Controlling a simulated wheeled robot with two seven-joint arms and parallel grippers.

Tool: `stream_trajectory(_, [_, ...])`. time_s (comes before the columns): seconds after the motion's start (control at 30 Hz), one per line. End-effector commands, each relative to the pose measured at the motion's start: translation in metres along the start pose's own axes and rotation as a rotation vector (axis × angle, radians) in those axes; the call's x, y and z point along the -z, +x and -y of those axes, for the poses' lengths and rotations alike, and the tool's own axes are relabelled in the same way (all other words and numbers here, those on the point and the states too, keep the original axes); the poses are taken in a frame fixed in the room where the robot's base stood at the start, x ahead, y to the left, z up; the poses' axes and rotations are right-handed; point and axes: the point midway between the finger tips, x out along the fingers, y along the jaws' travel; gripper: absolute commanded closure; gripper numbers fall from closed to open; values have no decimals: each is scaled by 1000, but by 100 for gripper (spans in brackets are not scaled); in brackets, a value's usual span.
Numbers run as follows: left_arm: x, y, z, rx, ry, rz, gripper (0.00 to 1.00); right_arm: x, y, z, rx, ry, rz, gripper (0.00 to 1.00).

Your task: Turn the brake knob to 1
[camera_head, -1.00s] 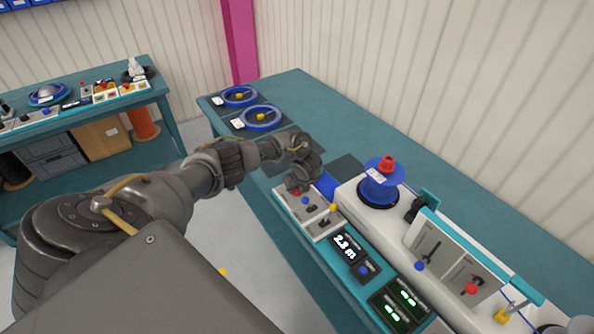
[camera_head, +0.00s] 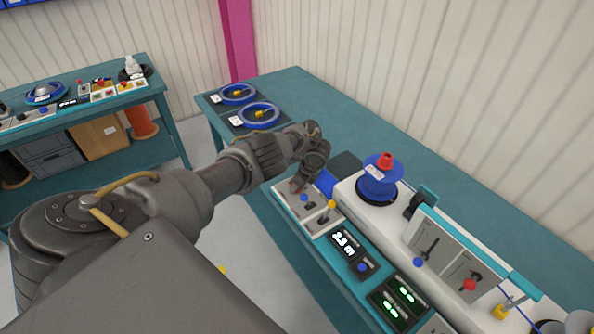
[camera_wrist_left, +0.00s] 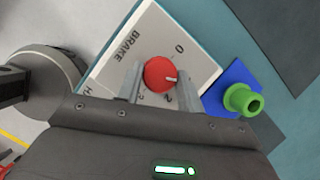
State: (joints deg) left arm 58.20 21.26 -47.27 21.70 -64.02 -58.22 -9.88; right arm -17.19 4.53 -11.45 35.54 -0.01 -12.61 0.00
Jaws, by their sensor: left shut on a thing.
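The red brake knob (camera_wrist_left: 159,75) sits on a pale panel (camera_wrist_left: 199,68) lettered BRAKE, with a 0 and a 2 legible beside it. A white pointer mark on the knob faces right, between the 0 and the 2; the right finger covers the panel there. My left gripper (camera_wrist_left: 158,80) is shut on the knob, one finger on each side. In the head view my left gripper (camera_head: 298,187) reaches down to the panel's far end and largely hides the knob. My right gripper is not in view.
A green spool (camera_wrist_left: 243,99) on a blue base stands close right of the panel in the wrist view. A yellow-tipped lever (camera_head: 332,205), a length display (camera_head: 345,243) and a blue reel (camera_head: 379,184) are nearby. Bare bench top lies behind the reel.

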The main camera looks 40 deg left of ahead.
Motion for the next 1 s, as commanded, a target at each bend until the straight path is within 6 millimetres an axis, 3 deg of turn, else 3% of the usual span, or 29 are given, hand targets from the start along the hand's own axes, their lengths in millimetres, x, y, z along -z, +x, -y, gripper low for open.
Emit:
stream_trajectory(0.57, [-1, 0, 1, -11, -30, 2, 86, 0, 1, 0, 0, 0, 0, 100])
stream_trajectory(0.6, [-1, 0, 1, -11, -30, 2, 59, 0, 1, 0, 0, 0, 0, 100])
stream_trajectory(0.73, [-1, 0, 1, -11, -29, 1, 42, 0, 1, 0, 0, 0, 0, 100])
stream_trajectory(1.0, [0, -1, 0, -11, -28, 0, 41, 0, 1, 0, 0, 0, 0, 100])
